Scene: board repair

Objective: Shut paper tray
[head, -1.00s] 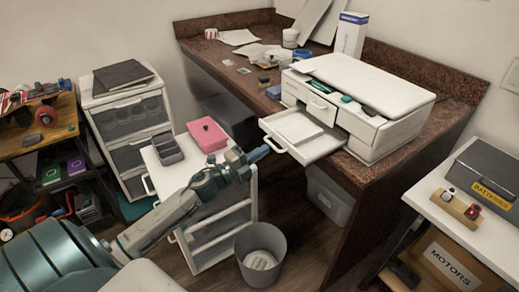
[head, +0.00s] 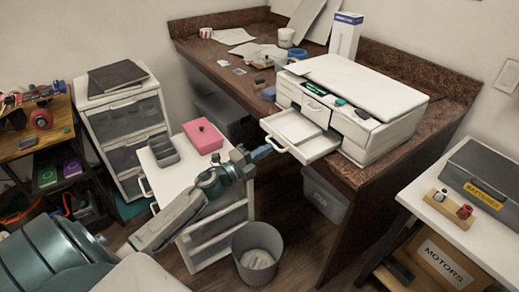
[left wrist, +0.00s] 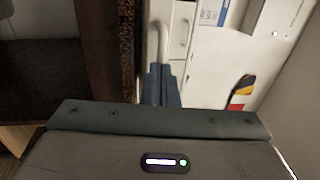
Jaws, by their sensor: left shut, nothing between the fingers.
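The white paper tray (head: 303,145) sticks out from the front of the white printer-like unit (head: 350,105) on the brown desk. Its handle (head: 275,145) is on the tray's front face. My left gripper (head: 263,152) is shut and empty, its blue fingertips close in front of that handle. In the left wrist view the shut fingers (left wrist: 161,85) point at a pale curved handle (left wrist: 160,32); I cannot tell whether they touch it. My right gripper is not in view.
Below my left arm stands a white drawer cart with a pink box (head: 203,136) and a grey divided bin (head: 163,151) on top. A grey waste bin (head: 257,252) stands on the floor. The desk edge (head: 350,172) runs below the tray.

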